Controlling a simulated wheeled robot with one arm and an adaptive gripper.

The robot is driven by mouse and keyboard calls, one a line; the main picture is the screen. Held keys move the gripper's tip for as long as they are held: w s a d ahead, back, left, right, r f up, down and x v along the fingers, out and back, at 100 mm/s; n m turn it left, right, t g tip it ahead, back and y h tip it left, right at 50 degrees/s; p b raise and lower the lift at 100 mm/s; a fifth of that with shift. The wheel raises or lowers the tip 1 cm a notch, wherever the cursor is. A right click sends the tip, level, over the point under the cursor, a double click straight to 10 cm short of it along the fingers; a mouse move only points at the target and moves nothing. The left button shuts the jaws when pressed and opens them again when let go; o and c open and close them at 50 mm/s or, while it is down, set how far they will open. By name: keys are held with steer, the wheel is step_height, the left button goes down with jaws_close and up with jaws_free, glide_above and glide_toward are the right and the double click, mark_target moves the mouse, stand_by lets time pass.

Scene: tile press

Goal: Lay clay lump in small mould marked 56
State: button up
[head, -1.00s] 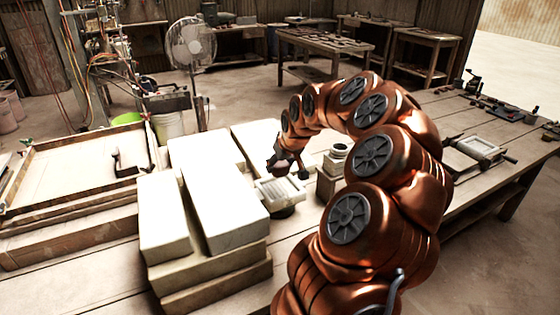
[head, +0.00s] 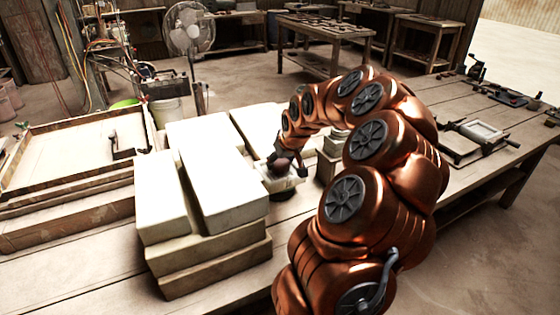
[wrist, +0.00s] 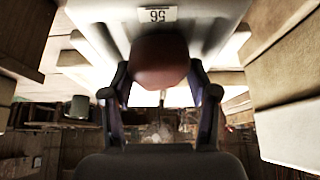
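The clay lump (wrist: 160,64) is a smooth reddish-brown ball between the fingertips of my gripper (wrist: 160,72) in the wrist view. The fingers close on it from both sides. The small mould marked 56 (wrist: 157,14) lies just beyond the lump in that view, its label upside down. In the head view the pale mould (head: 292,184) stands on the bench right of the white blocks. My gripper (head: 283,160) is low over it with the lump (head: 280,166). Whether the lump touches the mould floor is hidden.
Large white plaster blocks (head: 226,190) stand stacked just left of the mould. A small stacked block (head: 327,165) stands close on its right, partly behind my arm. A wooden tray frame (head: 75,155) is at left. A framed mould (head: 480,133) lies at far right.

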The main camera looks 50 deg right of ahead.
steer(key=o, duration=0.5)
steer(key=shift+r, duration=0.1)
steer(key=v, duration=1.2)
steer(key=shift+w, duration=0.1)
